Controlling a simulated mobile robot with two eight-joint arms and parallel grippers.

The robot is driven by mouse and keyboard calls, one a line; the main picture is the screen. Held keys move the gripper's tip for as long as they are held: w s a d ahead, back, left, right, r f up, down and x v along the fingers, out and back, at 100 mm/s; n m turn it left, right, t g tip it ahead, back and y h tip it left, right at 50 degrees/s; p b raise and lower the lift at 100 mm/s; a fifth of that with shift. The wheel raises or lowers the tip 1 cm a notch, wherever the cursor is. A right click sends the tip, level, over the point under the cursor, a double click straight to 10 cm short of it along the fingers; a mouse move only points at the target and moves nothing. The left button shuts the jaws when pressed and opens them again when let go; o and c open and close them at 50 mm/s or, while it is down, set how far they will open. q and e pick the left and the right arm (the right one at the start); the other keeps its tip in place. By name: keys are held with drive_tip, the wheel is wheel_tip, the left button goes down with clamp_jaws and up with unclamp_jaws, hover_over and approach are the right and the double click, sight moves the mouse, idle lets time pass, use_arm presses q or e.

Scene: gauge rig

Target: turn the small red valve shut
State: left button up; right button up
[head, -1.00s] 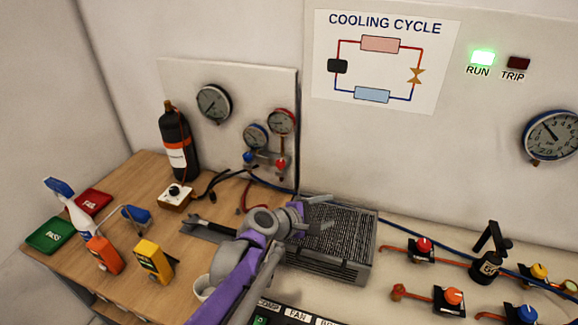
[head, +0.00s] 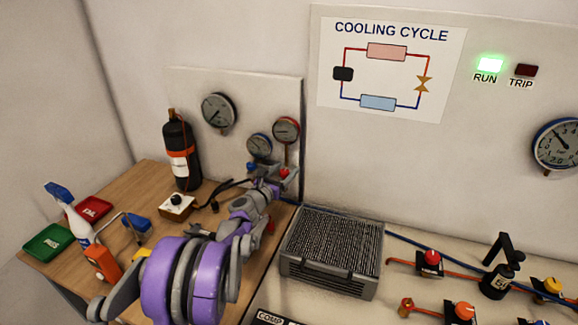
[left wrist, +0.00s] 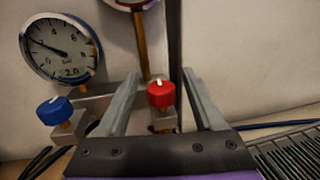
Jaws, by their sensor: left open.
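The small red valve (left wrist: 161,95) is a red knob with a white mark on top, below the red-rimmed gauge on the manifold. It also shows in the head view (head: 284,172). My left gripper (left wrist: 160,88) is open, and in the left wrist view its two fingers stand on either side of the red knob, apart from it. In the head view my left gripper (head: 273,178) is at the manifold, partly covering it. The small blue valve (left wrist: 55,110) is left of the fingers, under the blue-rimmed gauge (left wrist: 60,48). My right gripper is not in view.
A grey finned unit (head: 333,250) stands right of my left arm. A black bottle (head: 181,155) stands on the wooden bench to the left. Other red, orange and yellow knobs, including one red knob (head: 430,259), are on the right-hand worktop.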

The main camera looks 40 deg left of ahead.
use_arm(q)
drive_tip(key=shift+w+a, duration=0.15)
drive_tip(key=shift+w, duration=1.2)
clamp_jaws()
